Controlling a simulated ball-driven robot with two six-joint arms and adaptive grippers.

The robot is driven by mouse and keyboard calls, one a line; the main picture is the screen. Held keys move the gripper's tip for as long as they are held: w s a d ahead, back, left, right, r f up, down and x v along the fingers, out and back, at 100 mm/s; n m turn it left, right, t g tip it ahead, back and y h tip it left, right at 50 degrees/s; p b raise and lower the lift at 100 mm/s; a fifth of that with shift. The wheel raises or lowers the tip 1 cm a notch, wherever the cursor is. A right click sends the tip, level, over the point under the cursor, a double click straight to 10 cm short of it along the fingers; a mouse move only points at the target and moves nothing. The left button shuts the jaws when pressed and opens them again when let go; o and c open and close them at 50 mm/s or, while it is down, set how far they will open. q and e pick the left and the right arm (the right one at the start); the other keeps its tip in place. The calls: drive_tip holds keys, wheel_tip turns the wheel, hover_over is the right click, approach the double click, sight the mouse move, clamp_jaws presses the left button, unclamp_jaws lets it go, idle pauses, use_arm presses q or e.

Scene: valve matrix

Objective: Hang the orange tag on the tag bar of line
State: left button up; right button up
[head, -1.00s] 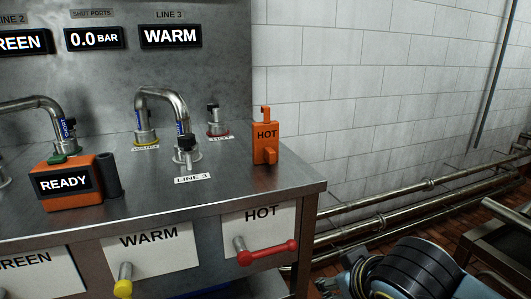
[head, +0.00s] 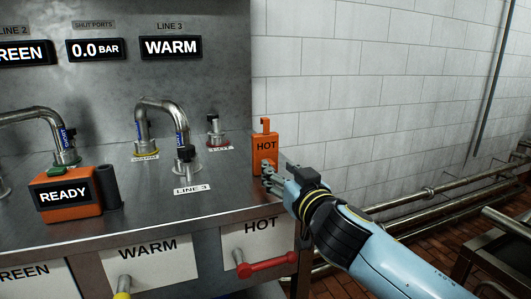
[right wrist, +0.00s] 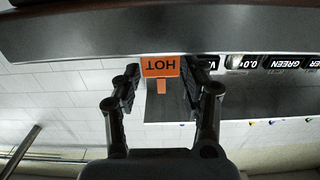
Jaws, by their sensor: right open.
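The orange tag (head: 265,147), marked HOT and with a hook at its top, stands upright at the right end of the steel counter. In the right wrist view the orange tag (right wrist: 160,66) shows upside down, between and beyond the fingertips. My right gripper (head: 269,178) is at the tag's lower front, over the counter's right edge. Its fingers are open in the right wrist view (right wrist: 166,80); whether they touch the tag I cannot tell. The Line 3 fitting (head: 185,165) with its label is left of the tag. I cannot make out a tag bar. My left gripper is out of view.
An orange READY box (head: 68,198) and a dark cylinder (head: 109,185) stand on the counter at left. A bent steel pipe (head: 160,105) rises behind the Line 3 fitting. A red handle (head: 268,265) sticks out from the HOT front panel. Wall pipes (head: 450,192) run at right.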

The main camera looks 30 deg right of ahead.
sight(273, 164)
drive_tip(key=x, duration=0.5)
drive_tip(key=shift+w+f+p, duration=0.1)
drive_tip(key=shift+f+p, duration=0.05)
drive_tip(key=shift+p, duration=0.25)
drive_tip(key=shift+c, duration=0.4)
clamp_jaws()
